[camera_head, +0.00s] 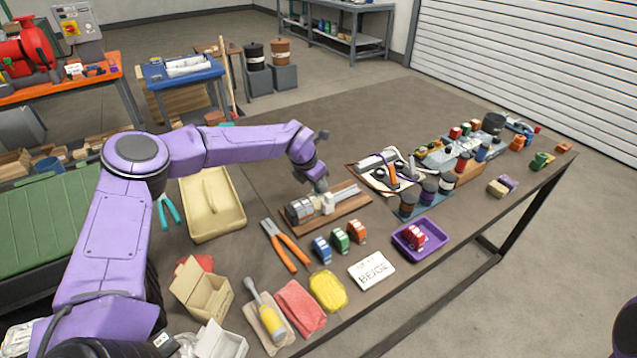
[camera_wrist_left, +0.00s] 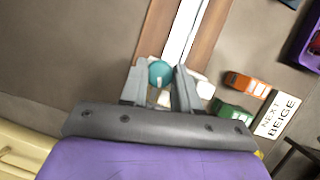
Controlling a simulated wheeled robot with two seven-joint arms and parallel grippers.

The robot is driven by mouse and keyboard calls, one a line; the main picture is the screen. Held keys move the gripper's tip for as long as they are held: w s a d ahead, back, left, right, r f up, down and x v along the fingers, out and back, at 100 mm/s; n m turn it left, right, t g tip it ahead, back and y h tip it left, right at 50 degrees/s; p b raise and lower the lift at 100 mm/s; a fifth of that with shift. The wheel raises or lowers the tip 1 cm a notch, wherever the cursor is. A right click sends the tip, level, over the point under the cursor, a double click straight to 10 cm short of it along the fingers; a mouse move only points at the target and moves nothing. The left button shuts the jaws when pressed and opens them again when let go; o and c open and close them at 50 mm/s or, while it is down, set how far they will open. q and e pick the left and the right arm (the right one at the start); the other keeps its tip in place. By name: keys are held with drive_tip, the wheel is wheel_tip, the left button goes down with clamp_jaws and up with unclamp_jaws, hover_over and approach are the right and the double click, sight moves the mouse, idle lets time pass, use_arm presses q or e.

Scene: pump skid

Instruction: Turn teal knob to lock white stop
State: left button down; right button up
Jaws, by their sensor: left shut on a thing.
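My left gripper (camera_head: 319,186) points down over a wooden board (camera_head: 357,209) that carries grey blocks, a pale rail (camera_head: 346,193) and a white block (camera_head: 327,204), which may be the white stop. In the left wrist view the gripper's fingers (camera_wrist_left: 161,74) are shut on the round teal knob (camera_wrist_left: 158,71). White pieces (camera_wrist_left: 203,89) show beside and behind the fingers, partly hidden. The knob is hard to make out in the head view. My right gripper is not in view.
A "NEXT BEIGE" card (camera_head: 371,270), toy cars, a purple tray (camera_head: 419,239) and orange-handled pliers (camera_head: 285,246) lie in front of the board. A beige bin (camera_head: 212,208) stands to the left. A white tray (camera_head: 388,171) with tools is to the right. The table behind is bare.

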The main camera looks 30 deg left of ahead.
use_arm(q)
drive_tip(key=shift+a+f+m+g+h+b, duration=0.1)
drive_tip(key=shift+m+g+h+b, duration=0.4)
drive_tip(key=shift+m, duration=1.3)
drive_tip(key=c, duration=0.8)
unclamp_jaws()
drive_tip(key=shift+a+r, duration=0.1)
drive_tip(key=shift+r, duration=0.25)
drive_tip(key=b+v, duration=0.2)
drive_tip(key=v, duration=0.8)
drive_tip(key=shift+s+a, duration=0.15)
drive_tip(key=shift+s, duration=0.05)
